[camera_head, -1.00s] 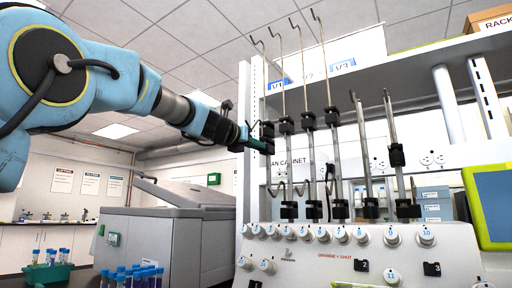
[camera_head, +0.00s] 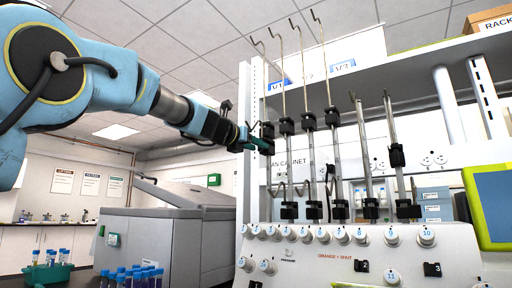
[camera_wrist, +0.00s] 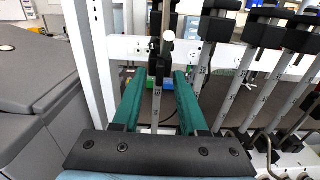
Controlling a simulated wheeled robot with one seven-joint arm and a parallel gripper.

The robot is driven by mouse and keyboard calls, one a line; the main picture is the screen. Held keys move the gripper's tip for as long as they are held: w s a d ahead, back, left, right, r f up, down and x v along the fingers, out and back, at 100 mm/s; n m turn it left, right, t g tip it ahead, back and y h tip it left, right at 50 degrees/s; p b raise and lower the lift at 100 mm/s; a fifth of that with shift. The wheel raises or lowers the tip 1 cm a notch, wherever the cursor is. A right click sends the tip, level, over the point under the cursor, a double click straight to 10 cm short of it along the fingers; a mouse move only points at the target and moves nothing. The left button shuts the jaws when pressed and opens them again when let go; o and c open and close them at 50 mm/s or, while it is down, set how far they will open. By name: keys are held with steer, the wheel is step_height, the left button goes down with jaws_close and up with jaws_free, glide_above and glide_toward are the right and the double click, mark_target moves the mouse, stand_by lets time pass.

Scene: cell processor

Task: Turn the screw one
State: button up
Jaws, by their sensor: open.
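My gripper (camera_head: 264,143) is at the leftmost metal rod of the rack, near its upper black clamp (camera_head: 267,131). In the wrist view my gripper (camera_wrist: 157,80) has two green fingers spread apart, with a thin rod (camera_wrist: 156,103) showing in the gap between them. A small white round end (camera_wrist: 168,35) shows just beyond the fingertips, beside the dark clamp. I cannot tell whether the fingers touch anything. Which part is screw one is not clear. A row of numbered white knobs (camera_head: 322,235) is on the front panel below my gripper.
More rods with black clamps (camera_head: 309,121) stand close to the right. A white perforated post (camera_head: 250,100) is just left of the first rod. A grey machine (camera_head: 165,235) stands further left. A shelf (camera_head: 420,65) runs above, and a yellow-framed screen (camera_head: 492,205) is at the right.

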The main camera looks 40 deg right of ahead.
steer(key=b+v, duration=0.2)
steer(key=v, duration=0.8)
steer(key=shift+a+b, duration=0.25)
steer(key=shift+b, duration=0.1)
